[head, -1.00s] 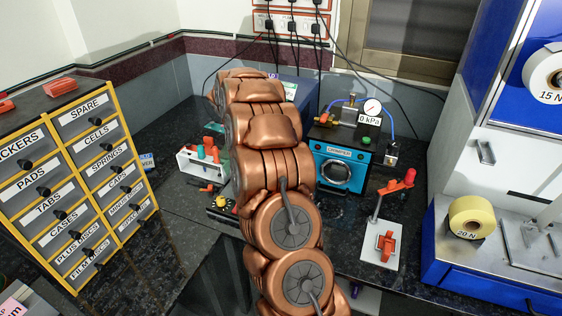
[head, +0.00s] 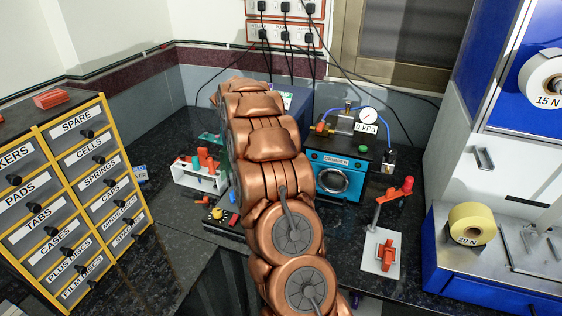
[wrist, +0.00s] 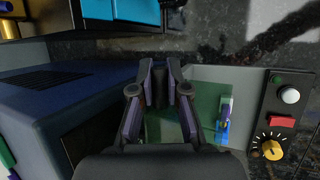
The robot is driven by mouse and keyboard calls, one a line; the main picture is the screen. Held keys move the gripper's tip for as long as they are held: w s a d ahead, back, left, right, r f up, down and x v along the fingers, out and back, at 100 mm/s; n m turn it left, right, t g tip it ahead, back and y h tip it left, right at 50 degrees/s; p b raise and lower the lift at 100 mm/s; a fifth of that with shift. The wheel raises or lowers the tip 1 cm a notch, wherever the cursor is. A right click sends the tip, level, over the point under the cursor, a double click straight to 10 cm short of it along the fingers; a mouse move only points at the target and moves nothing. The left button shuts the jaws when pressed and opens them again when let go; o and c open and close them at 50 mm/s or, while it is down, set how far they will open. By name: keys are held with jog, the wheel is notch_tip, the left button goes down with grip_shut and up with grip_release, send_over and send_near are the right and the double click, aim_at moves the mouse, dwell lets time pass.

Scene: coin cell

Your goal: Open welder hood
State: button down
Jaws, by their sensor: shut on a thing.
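The welder hood is a clear green cover (wrist: 165,128) under and beside my fingers in the wrist view. A clear green piece, likely the hood, also shows left of my arm in the head view (head: 209,138). My gripper (wrist: 160,70) is shut, its two fingers close together over the green cover. The spot where they hold it is hidden by the fingers. The welder's panel, with a yellow knob (wrist: 271,150), red button and white lamp, is right of the fingers. My arm covers most of the welder and the gripper in the head view.
A blue box (wrist: 60,105) stands close left of my fingers. The turquoise crimper (head: 337,178) is right of my arm. A white rack (head: 205,183) is on its left. A white stand with a red handle (head: 382,252) is farther right.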

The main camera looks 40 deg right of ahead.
jog(key=c, duration=1.1)
grip_release()
jog(key=shift+c, duration=0.2)
jog(key=v, duration=1)
jog(key=shift+w+r, duration=0.1)
jog(key=shift+r, duration=0.15)
jog(key=shift+a+r, duration=0.4)
jog(key=shift+r, duration=0.2)
